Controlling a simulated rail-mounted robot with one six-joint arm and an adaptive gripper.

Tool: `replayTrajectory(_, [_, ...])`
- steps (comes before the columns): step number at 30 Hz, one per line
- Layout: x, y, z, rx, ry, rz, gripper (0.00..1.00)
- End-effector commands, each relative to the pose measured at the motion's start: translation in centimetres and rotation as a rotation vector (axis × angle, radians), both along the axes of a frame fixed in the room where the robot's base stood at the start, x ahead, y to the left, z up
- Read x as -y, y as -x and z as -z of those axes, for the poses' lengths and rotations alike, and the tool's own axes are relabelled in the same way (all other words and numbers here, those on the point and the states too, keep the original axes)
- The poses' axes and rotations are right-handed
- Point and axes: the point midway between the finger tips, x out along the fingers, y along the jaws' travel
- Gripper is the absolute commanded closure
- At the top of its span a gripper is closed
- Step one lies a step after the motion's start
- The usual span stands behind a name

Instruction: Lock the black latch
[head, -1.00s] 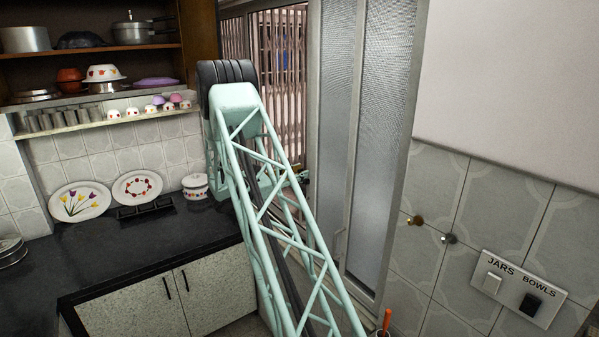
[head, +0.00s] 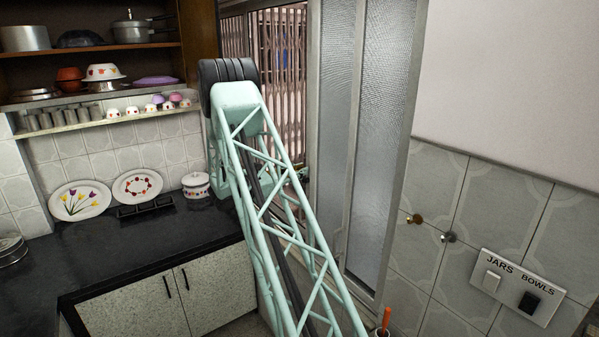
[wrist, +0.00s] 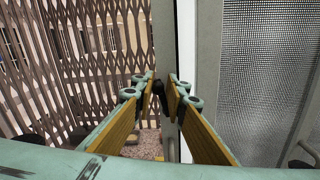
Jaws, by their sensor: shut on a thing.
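The black latch (wrist: 159,88) is a small dark knob on the grey metal door frame, in the middle of the wrist view. My gripper (wrist: 164,82) has one finger on each side of it, with the orange-brown pads facing inward. The fingertips are closed in on the latch. The exact contact is too small to make out. In the head view, the latch is hidden and my gripper is mostly behind my own arm.
A frosted glass door (head: 384,150) stands right of my arm. A brown folding grille (wrist: 85,60) lies beyond the opening. A black counter (head: 150,240) with plates is at left. A tiled wall with a switch plate (head: 515,287) is at right.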

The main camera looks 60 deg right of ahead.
Motion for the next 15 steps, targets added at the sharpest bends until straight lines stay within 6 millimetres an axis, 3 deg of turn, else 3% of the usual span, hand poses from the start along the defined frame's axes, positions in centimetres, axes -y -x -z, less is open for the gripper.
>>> replayTrajectory(15, [-0.19,0.29,0.44,0.089,0.028,-0.003,0.98])
